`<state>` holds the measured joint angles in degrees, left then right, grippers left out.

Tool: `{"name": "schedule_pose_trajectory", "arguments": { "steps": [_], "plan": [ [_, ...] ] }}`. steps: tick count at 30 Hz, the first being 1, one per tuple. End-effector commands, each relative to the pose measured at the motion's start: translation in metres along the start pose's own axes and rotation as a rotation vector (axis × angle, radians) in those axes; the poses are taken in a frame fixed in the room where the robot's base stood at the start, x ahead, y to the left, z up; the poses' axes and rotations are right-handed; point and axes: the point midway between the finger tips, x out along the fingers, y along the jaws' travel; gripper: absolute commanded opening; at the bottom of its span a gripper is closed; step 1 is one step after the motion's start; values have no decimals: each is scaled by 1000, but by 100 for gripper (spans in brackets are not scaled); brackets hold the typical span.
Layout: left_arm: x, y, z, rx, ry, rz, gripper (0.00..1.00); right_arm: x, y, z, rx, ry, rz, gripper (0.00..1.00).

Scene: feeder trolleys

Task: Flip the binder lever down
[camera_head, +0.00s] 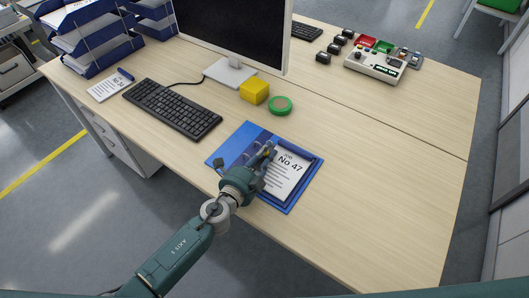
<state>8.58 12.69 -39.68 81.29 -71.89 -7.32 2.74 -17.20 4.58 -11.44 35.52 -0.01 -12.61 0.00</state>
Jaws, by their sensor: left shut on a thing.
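A blue binder (293,206) lies open on the desk near its front edge. A white sheet marked "No 47" (288,174) lies on its right side. The metal ring mechanism and lever are at the middle of the binder, mostly hidden behind my gripper, so I cannot tell the lever's angle. My left gripper (268,153) is over the binder's middle, left of the sheet, with its fingers shut at the ring mechanism. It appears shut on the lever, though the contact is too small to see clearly. My right gripper is not in view.
A monitor (235,30) stands at the back. A control box (375,66) sits far right. The desk right of the binder is clear.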

Motion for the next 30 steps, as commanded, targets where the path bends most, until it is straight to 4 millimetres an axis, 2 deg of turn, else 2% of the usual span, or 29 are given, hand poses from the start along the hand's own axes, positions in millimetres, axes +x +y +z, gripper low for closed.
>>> {"name": "schedule_pose_trajectory", "arguments": {
  "steps": [2,3,4,12,16,20,30],
  "plan": [
    [0,1,0,0,1,2,0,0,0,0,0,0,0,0],
    [0,1,0,0,1,2,19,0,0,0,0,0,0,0],
    [0,1,0,0,1,3,25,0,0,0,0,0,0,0],
    [0,1,0,-1,2,2,25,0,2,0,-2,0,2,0],
    [-7,1,0,-2,2,1,25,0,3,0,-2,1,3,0],
    [-28,2,0,0,3,4,25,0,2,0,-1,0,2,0],
    [-98,2,-1,-3,2,4,25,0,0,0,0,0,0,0]
  ]
}}
